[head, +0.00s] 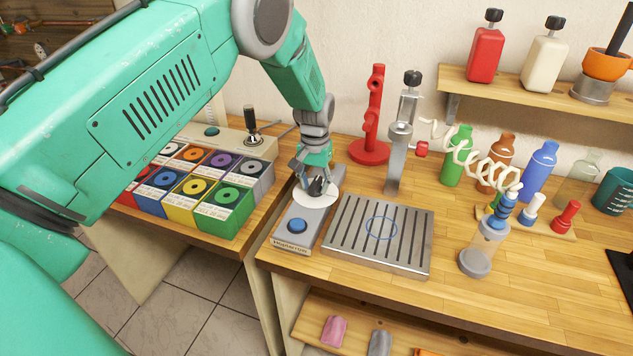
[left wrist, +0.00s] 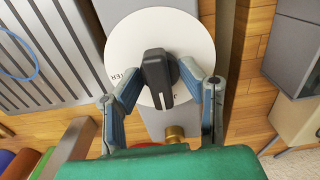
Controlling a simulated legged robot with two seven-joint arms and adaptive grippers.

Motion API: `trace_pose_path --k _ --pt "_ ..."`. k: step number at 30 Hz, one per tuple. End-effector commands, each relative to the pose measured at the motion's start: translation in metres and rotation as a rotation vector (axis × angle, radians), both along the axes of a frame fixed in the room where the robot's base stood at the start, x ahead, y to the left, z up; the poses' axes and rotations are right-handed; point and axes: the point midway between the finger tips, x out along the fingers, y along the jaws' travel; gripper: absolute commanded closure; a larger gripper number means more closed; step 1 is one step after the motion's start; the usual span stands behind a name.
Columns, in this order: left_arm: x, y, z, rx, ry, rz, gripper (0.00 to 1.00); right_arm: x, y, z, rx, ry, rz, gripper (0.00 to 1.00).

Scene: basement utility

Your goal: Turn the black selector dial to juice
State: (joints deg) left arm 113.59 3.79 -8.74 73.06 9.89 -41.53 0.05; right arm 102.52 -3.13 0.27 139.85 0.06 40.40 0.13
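The black selector dial (head: 319,187) sits on a white round plate on the grey base at the bench's left end. In the left wrist view the dial (left wrist: 158,78) is a black bar-shaped knob in the middle of the white plate (left wrist: 150,28). Letters ending in "TER" show left of the knob; other lettering is mostly hidden by my fingers. My left gripper (head: 314,178) is down at the dial. In the left wrist view its fingertips (left wrist: 161,72) close in against both sides of the knob. My right gripper is not in view.
A blue button (head: 297,226) sits in front of the dial on the same base. A slotted metal tray (head: 345,238) and a steel post (head: 397,160) stand right of it, a red stand (head: 372,120) behind. Coloured boxes (head: 222,205) fill the left table.

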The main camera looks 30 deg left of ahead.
Motion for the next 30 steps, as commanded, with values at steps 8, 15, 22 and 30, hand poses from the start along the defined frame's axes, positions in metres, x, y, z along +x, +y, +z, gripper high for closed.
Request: trace_pose_path --k 8,15,22,30 --pt "0.002 0.000 0.002 0.000 -0.005 -0.002 0.62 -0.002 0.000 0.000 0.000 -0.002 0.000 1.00" --pt "0.003 0.000 0.035 0.002 -0.010 -0.002 0.62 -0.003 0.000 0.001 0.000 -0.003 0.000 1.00" --pt "0.003 0.001 0.084 0.000 -0.007 -0.001 0.62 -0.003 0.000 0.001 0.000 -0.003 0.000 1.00" --pt "0.003 0.001 0.116 0.000 -0.002 -0.001 0.62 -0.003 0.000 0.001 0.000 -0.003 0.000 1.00"
